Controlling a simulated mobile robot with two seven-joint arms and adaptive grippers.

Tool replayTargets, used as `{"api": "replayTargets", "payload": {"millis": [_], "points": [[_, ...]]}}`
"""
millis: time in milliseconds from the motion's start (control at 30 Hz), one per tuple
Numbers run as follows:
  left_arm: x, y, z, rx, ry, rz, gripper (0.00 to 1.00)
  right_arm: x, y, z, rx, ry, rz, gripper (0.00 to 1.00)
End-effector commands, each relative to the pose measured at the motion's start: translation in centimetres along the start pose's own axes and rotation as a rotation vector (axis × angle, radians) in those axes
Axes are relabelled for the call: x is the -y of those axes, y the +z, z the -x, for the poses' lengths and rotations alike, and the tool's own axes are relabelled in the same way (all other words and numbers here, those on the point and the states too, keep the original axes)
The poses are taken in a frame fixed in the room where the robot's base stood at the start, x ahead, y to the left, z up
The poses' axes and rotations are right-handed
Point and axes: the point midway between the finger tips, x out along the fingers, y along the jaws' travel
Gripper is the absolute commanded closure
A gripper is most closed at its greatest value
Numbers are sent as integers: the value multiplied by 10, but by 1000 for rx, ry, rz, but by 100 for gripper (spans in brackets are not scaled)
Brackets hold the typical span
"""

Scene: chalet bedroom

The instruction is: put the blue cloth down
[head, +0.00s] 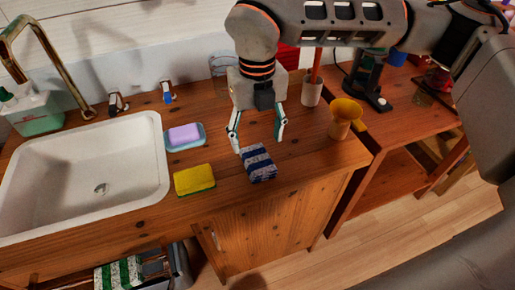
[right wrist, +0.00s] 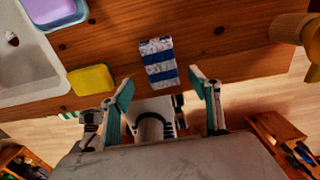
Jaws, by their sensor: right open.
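The blue cloth (head: 257,162), folded with blue and white stripes, lies on the wooden counter (head: 225,205) near its front edge. It also shows in the right wrist view (right wrist: 160,63), lying flat and apart from the fingers. My right gripper (head: 257,145) is open and empty, just above and behind the cloth in the head view. In the right wrist view my right gripper (right wrist: 165,88) has its fingers spread wide on either side, with the cloth beyond the tips. My left gripper is not in view.
A yellow sponge (head: 194,180) and a purple soap in a blue dish (head: 185,137) lie left of the cloth, beside the white sink (head: 90,170). A yellow-brown cup (head: 344,117) and a white cup (head: 312,92) stand to the right. A lower wooden table (head: 410,140) adjoins.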

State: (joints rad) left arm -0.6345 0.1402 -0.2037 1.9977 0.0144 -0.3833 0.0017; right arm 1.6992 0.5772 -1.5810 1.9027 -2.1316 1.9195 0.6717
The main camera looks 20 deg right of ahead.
Motion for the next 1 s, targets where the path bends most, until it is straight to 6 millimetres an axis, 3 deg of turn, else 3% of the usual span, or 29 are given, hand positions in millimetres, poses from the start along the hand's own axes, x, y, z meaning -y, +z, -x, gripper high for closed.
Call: {"api": "replayTargets", "payload": {"millis": [100,333,1000], "points": [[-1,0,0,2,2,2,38,0,1,26,4,0,-1,38],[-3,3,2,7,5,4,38,0,0,51,0,0,-1,38],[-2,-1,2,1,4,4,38,0,0,56,-2,0,0,38]]}}
